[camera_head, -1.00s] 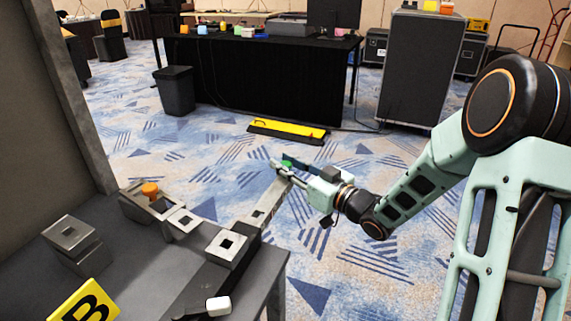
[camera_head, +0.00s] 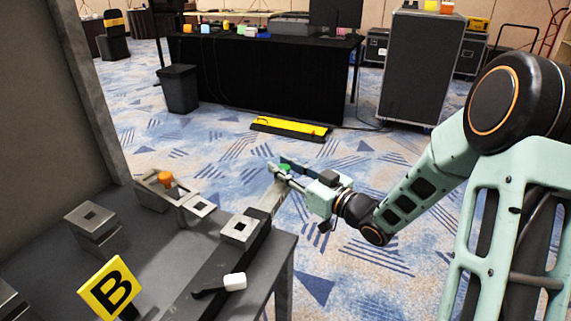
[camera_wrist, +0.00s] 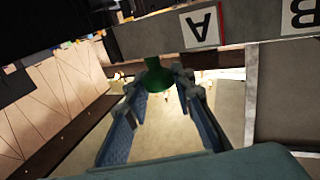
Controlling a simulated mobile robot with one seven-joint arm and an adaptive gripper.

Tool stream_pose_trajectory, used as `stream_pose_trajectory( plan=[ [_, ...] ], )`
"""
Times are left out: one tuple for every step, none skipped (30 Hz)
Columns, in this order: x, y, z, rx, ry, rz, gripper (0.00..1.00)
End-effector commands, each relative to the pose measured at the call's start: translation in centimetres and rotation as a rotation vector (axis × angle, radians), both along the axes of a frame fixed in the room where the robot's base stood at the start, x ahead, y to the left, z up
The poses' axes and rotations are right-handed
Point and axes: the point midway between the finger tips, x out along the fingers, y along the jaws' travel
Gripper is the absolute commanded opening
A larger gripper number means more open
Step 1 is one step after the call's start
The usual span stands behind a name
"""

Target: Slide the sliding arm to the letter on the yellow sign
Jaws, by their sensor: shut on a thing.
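The sliding arm (camera_head: 267,197) is a grey bar that reaches out past the table's edge from a block with a square hole (camera_head: 240,230). Its green knob (camera_head: 285,168) is at the outer end. My gripper (camera_head: 279,170) is shut on this knob. In the wrist view the blue fingers (camera_wrist: 167,78) meet at the green knob (camera_wrist: 157,80). Plates with the letter A (camera_wrist: 201,26) and the letter B (camera_wrist: 304,16) show beyond it, the latter cut off.
On the table (camera_head: 165,255) stand grey blocks with square holes, an orange knob (camera_head: 165,178) and a white-ended handle (camera_head: 235,282). An upright panel (camera_head: 35,110) bounds the left. Open carpet lies beyond, with a yellow-black ramp (camera_head: 290,129) and a bin (camera_head: 179,88).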

Motion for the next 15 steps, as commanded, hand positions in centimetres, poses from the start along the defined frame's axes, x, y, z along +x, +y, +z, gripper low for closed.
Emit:
stream_pose_trajectory(
  plan=[
    [-0.01, -0.04, 0.01, -0.001, -0.001, -0.002, 0.0],
    [-0.03, -0.04, 0.01, -0.001, -0.001, -0.002, 0.0],
    [-0.01, -0.04, 0.01, -0.001, -0.001, -0.002, 0.0],
    [0.0, -0.05, 0.01, -0.001, -0.001, -0.002, 0.0],
    [0.0, -0.05, 0.01, -0.001, -0.001, -0.002, 0.0],
    [0.0, -0.05, 0.01, -0.001, -0.001, -0.002, 0.0],
    [0.0, -0.05, 0.01, -0.001, -0.001, -0.002, 0.0],
    [0.0, -0.06, 0.01, -0.001, -0.001, -0.002, 0.0],
    [0.0, -0.06, 0.01, -0.001, -0.001, -0.002, 0.25],
    [0.0, -0.06, 0.01, -0.001, -0.001, -0.002, 0.28],
    [0.0, -0.06, 0.01, -0.001, -0.001, -0.002, 0.31],
    [0.01, -0.05, 0.01, -0.001, -0.001, -0.002, 0.36],
    [0.02, -0.06, 0.02, -0.001, -0.001, -0.002, 0.39],
    [0.02, -0.06, 0.02, -0.001, -0.001, -0.002, 0.41],
    [0.02, -0.06, 0.02, 0.0, -0.001, -0.003, 0.41]
  ],
)
